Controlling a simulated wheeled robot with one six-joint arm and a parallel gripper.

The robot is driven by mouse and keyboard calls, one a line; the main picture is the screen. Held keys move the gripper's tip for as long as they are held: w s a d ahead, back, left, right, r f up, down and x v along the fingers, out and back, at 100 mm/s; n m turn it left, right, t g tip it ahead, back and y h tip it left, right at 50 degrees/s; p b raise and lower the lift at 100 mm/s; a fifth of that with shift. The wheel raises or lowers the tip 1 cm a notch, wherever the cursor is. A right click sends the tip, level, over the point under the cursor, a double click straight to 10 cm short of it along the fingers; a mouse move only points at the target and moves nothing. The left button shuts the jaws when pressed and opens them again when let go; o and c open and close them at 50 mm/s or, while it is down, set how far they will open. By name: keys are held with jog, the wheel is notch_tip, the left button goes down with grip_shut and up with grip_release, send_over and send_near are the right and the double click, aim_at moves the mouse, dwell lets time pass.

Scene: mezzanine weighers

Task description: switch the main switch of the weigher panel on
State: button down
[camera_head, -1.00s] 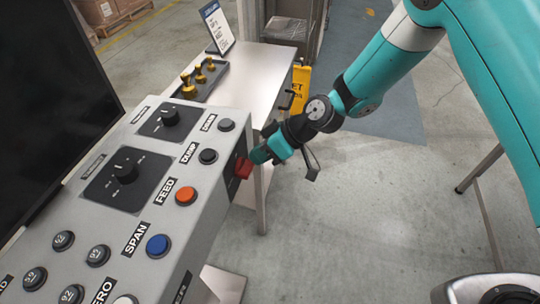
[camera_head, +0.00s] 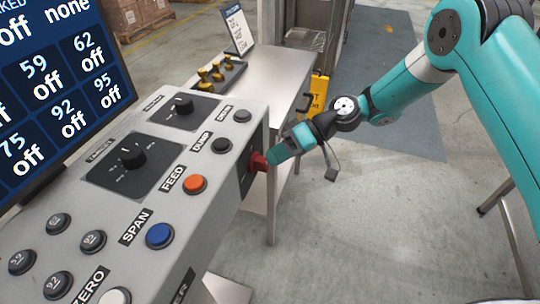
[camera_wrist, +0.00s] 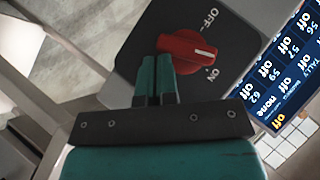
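The red main switch (camera_head: 259,161) is on the right side face of the grey weigher panel (camera_head: 215,215). In the wrist view the red knob (camera_wrist: 190,50) sits on a dark plate with OFF above and ON below its right end. Its white mark points right, between the labels and nearer ON. My gripper (camera_head: 272,157) is at the switch from the right. In the wrist view its two teal fingers (camera_wrist: 156,72) are together, tips at the knob's left end. I cannot tell whether they touch it.
A lit screen (camera_head: 60,90) behind the panel shows numbers and "off"; part of it also shows in the wrist view (camera_wrist: 285,75). A steel table (camera_head: 275,75) behind holds a tray of brass weights (camera_head: 215,75). A yellow sign (camera_head: 319,92) stands beside it. Open floor lies right.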

jog(key=shift+f+b, duration=0.55)
jog(key=shift+s+f+b, duration=0.2)
jog(key=shift+f+b, duration=0.05)
jog(key=shift+b, duration=0.25)
jog(key=w+d+b, duration=0.2)
jog(key=w+d, duration=0.6)
jog(key=d, duration=0.1)
jog(key=shift+w+d, duration=0.4)
dwell(0.3)
